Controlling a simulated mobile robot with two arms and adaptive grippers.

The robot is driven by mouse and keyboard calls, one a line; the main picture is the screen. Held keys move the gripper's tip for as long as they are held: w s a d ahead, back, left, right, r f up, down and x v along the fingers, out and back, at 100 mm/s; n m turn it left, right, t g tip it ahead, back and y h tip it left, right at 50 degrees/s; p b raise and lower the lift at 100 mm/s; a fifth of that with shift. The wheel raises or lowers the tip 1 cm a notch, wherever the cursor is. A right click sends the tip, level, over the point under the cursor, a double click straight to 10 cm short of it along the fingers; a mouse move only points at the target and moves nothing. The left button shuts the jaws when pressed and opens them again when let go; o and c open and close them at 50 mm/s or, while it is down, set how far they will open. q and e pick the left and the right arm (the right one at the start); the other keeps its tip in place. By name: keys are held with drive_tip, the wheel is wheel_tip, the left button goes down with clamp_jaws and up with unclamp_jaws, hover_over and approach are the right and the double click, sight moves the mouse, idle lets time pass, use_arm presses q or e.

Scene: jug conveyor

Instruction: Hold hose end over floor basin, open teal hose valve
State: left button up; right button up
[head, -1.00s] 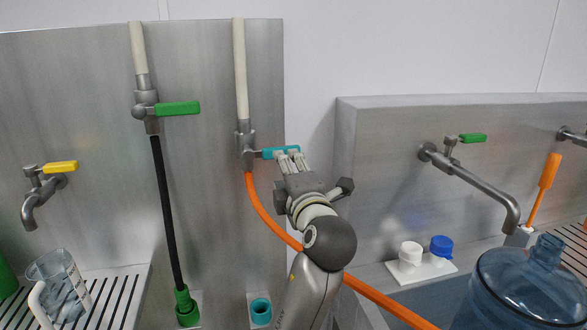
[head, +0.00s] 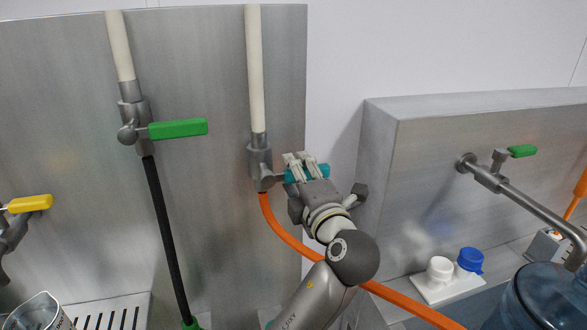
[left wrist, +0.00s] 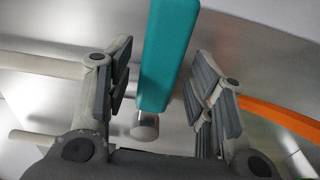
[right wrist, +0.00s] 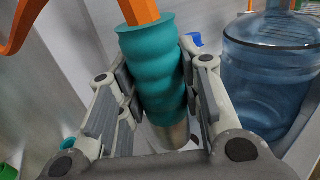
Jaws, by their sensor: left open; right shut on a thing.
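The teal valve handle (head: 324,171) points right from its grey valve body (head: 261,165) on the steel panel. My left gripper (head: 300,160) is open, its fingers on both sides of the handle. In the left wrist view the handle (left wrist: 168,55) runs between the fingers with visible gaps. The orange hose (head: 280,232) leaves the valve and passes behind my left arm. In the right wrist view my right gripper (right wrist: 155,95) is shut on the teal grip of the hose end (right wrist: 150,65), with a metal tip below. I cannot make out the floor basin.
A green-handled valve (head: 178,129) with a black hose (head: 166,230) is to the left. A blue jug (head: 540,300) stands at the lower right, also close to the right gripper (right wrist: 270,75). White and blue caps (head: 470,260) sit near a steel tap (head: 530,205).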

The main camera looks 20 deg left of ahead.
use_arm(q)
drive_tip(key=shift+s+d+r, duration=0.15)
drive_tip(key=shift+s+d, duration=0.15)
drive_tip(key=shift+d, duration=0.05)
drive_tip(key=shift+c, duration=0.4)
use_arm(e)
drive_tip(key=shift+s+d+r, duration=0.1)
drive_tip(key=shift+s+d, duration=0.15)
use_arm(q)
drive_tip(key=shift+w+a, duration=0.1)
drive_tip(key=shift+a, duration=0.05)
clamp_jaws()
use_arm(e)
drive_tip(key=shift+w+a, duration=0.1)
drive_tip(key=shift+a, duration=0.1)
